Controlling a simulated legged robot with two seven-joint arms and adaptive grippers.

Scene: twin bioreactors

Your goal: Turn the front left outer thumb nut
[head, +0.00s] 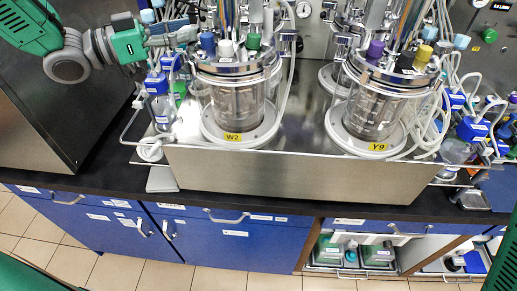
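Two glass bioreactor vessels stand side by side on a steel bench unit: the left vessel (236,100) labelled W2 and the right vessel (374,112) labelled Y9. Each has a round metal lid with small fittings around its rim. The left vessel's lid (236,68) carries blue, white and green caps. The front left outer thumb nut is too small to tell apart from the fittings at the lid's left edge. My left gripper (190,36) reaches in from the left, above and left of that lid. Its fingertips are small and blend with tubing. My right gripper is not in view.
Blue-capped bottles (160,100) and tubing crowd the space just below my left gripper. More bottles (472,130) stand at the right. A dark box (60,120) stands at the left. The steel unit's front face (300,175) and the black counter edge are clear.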

